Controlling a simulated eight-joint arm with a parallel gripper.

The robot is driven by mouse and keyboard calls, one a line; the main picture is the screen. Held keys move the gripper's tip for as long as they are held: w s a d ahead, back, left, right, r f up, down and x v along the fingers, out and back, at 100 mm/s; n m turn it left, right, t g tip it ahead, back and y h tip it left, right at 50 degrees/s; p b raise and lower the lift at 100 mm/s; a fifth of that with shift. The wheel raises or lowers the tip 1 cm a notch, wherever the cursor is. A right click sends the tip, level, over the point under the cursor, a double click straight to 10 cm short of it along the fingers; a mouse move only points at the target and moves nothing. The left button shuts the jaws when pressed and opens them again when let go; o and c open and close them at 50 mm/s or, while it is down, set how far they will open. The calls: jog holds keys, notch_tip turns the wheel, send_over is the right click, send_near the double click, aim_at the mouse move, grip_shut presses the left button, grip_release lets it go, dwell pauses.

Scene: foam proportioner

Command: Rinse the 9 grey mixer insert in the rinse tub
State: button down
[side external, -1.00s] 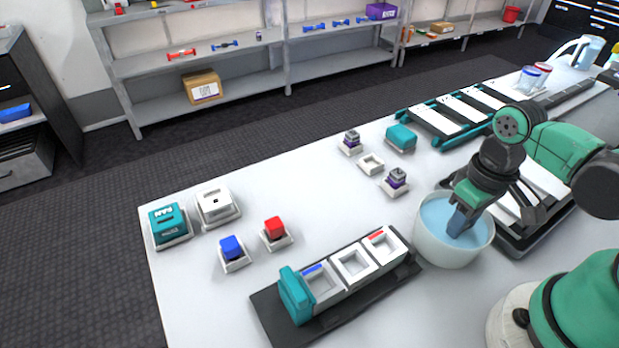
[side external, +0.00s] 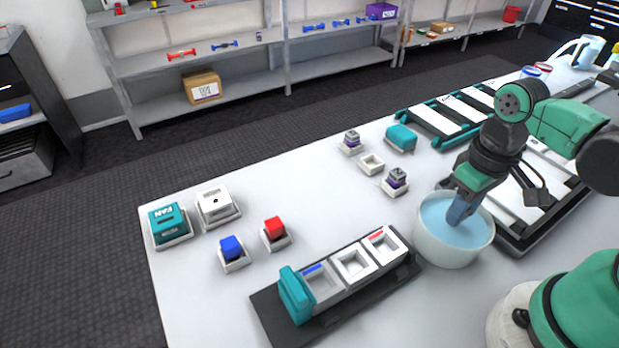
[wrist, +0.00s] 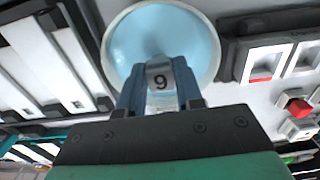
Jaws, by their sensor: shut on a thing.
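My gripper (side external: 462,208) points down into the rinse tub (side external: 455,254), a round white tub of light blue water. In the wrist view my gripper (wrist: 160,92) is shut on the grey mixer insert (wrist: 160,78), whose top face shows a black 9. The rinse tub (wrist: 114,30) lies beyond and below it there. In the side view the insert is hidden by the fingers and the tub. The frames do not show clearly how deep the insert sits in the water.
A dark rail with white open sockets (side external: 352,264) stands left of the tub. Two grey-and-purple inserts on small white stands (side external: 396,182) and an empty white stand (side external: 371,163) are behind it. Red (side external: 275,229) and blue (side external: 232,248) blocks stand further left. A black rack lies to the right.

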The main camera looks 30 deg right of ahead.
jog(key=shift+s+r, duration=0.1)
jog(key=shift+r, duration=3.35)
